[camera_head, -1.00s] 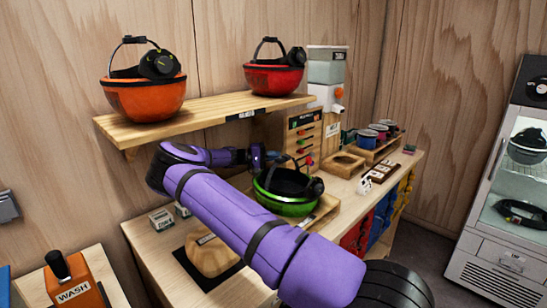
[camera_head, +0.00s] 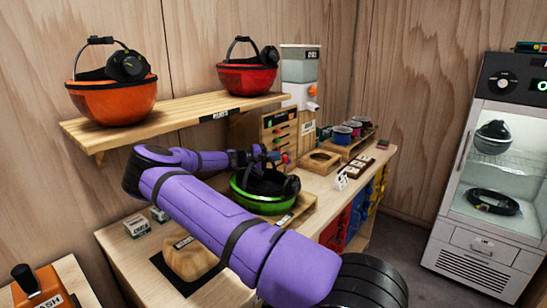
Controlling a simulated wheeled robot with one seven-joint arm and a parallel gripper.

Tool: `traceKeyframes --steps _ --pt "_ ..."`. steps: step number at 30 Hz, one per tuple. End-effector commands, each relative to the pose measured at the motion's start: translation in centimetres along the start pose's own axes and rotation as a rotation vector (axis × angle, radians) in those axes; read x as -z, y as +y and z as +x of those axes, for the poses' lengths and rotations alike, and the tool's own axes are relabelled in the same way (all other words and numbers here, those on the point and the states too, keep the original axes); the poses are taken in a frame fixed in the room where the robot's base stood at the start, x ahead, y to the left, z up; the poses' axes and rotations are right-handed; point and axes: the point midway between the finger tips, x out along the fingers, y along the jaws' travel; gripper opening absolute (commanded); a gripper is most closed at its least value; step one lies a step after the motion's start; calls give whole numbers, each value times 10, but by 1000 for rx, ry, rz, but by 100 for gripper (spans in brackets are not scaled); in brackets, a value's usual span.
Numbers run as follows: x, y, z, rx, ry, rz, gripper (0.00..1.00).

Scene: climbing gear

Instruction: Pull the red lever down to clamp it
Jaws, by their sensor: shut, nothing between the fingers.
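A wooden panel (camera_head: 279,128) with several coloured levers stands on the workbench under the right end of the shelf. A small red lever (camera_head: 285,158) shows low on the panel's front, pointing outward. My gripper (camera_head: 268,156) is at the end of my purple arm, just left of the red lever. It looks shut and holds nothing. The fingertips are small and dark here, and I cannot tell whether they touch the lever.
A green helmet (camera_head: 264,205) with black ear cups sits below my gripper. The shelf (camera_head: 190,118) above my arm carries an orange helmet (camera_head: 112,103) and a red helmet (camera_head: 246,78). A dispenser (camera_head: 300,68) stands behind the panel. A glass-front cabinet (camera_head: 487,170) is at right.

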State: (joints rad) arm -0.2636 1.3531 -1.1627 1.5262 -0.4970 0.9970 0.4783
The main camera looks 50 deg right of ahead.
Motion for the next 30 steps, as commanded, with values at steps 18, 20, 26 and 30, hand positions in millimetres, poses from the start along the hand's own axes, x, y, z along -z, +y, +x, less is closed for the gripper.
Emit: traceKeyframes --steps 18,20,26,30 --pt "-10 4 8 79 0 109 0" --pt "-10 4 8 79 -1 109 0" --pt "-10 4 8 77 -1 106 0" --pt "-7 2 5 50 0 71 0"
